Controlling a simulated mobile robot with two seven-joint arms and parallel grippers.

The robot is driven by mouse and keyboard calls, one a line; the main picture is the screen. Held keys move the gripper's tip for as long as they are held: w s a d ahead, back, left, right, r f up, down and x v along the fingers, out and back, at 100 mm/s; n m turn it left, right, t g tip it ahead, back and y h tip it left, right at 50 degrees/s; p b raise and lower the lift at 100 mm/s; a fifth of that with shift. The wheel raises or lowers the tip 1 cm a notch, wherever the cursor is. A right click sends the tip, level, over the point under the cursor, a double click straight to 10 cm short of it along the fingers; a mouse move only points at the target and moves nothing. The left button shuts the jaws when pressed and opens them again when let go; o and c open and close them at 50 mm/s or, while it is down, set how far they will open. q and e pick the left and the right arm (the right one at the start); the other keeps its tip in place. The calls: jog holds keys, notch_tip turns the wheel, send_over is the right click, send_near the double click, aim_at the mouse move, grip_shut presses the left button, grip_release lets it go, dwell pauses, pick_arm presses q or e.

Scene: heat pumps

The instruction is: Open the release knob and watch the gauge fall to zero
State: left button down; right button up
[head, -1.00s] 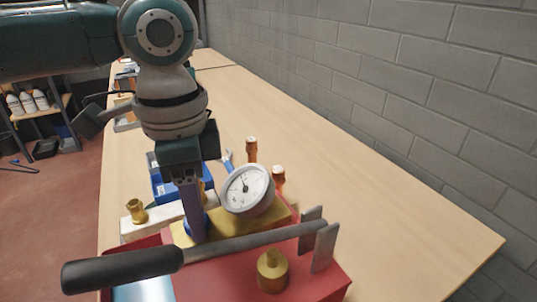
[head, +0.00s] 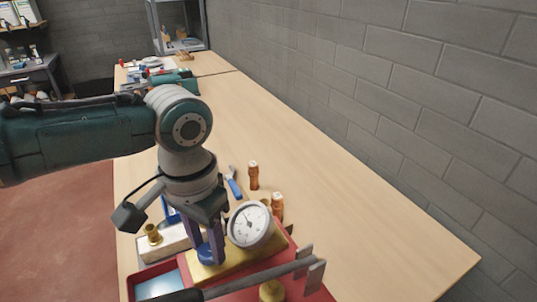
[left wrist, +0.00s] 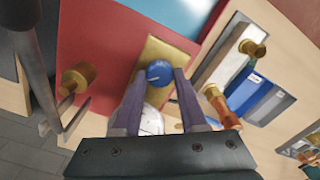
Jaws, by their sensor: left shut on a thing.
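My left gripper (head: 207,250) points down at the red pump unit and is shut on the blue release knob (head: 206,258). In the left wrist view the blue knob (left wrist: 158,72) sits between the fingertips of my left gripper (left wrist: 158,84), over a brass-coloured block (left wrist: 163,50). The round white gauge (head: 249,224) stands just right of the gripper in the head view. Its dark needle points up and slightly left; the scale is too small to read. In the left wrist view the gauge is mostly hidden behind the fingers. My right gripper is not in view.
The pump's long grey lever (head: 245,278) with a black handle (head: 178,296) crosses in front. A brass fitting (head: 272,290) stands near it. Copper-coloured fittings (head: 253,175) and a blue-handled tool (head: 234,185) lie behind. The table's right side (head: 370,235) is clear.

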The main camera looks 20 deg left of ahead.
pick_arm(q)
jog(key=n+p, duration=0.1)
jog(key=n, duration=0.1)
jog(key=n+p, duration=0.1)
jog(key=n, duration=0.1)
jog(key=shift+r+n+p, duration=0.2)
jog(key=shift+n+p, duration=0.1)
jog(key=shift+p, duration=0.1)
jog(key=shift+f+n+p, duration=0.15)
jog(key=shift+n+p, duration=0.65)
jog(key=shift+n, duration=1.1)
jog(key=shift+a, duration=0.1)
jog(key=shift+c, duration=2.4)
grip_release()
jog(key=shift+o, duration=0.2)
